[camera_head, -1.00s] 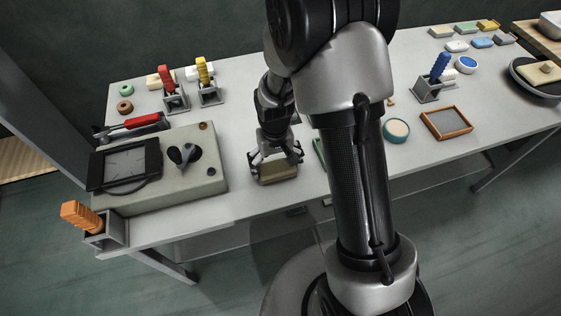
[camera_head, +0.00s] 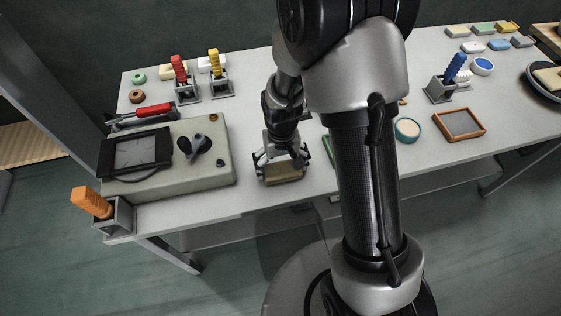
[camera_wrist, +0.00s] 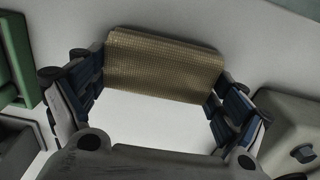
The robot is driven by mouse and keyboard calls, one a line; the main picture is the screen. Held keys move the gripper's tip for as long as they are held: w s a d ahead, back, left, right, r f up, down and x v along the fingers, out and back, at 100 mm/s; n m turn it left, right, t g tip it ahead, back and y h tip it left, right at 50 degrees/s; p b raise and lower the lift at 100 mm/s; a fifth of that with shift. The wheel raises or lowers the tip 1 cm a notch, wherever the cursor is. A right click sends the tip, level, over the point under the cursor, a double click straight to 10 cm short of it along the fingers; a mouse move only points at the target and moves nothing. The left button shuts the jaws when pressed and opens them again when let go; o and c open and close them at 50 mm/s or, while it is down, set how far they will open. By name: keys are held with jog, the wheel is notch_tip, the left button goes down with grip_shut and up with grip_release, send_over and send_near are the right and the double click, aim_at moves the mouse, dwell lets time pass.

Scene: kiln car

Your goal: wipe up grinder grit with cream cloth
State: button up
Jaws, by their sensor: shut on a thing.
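My gripper (camera_head: 281,167) is over the front part of the pale table, between the grey-green machine and my arm. Its fingers are closed on the cream cloth (camera_head: 284,179), a thick tan pad. In the wrist view the cloth (camera_wrist: 165,67) shows a fine woven texture and spans the gap between the two blue-padded fingers. I cannot tell whether its underside touches the table. I cannot make out any grinder grit; the cloth, gripper and arm hide part of the tabletop.
A grey-green machine (camera_head: 215,150) with a black-framed panel stands left of my gripper. A green object (camera_wrist: 15,60) lies on the other side, partly behind my arm. A teal-rimmed bowl (camera_head: 407,129) and wooden-framed tray (camera_head: 459,124) are farther right. The table's front edge is close.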

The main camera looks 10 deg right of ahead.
jog(key=shift+d, duration=1.55)
jog(key=shift+w+a, duration=0.1)
jog(key=shift+w, duration=0.95)
jog(key=shift+s, duration=1.1)
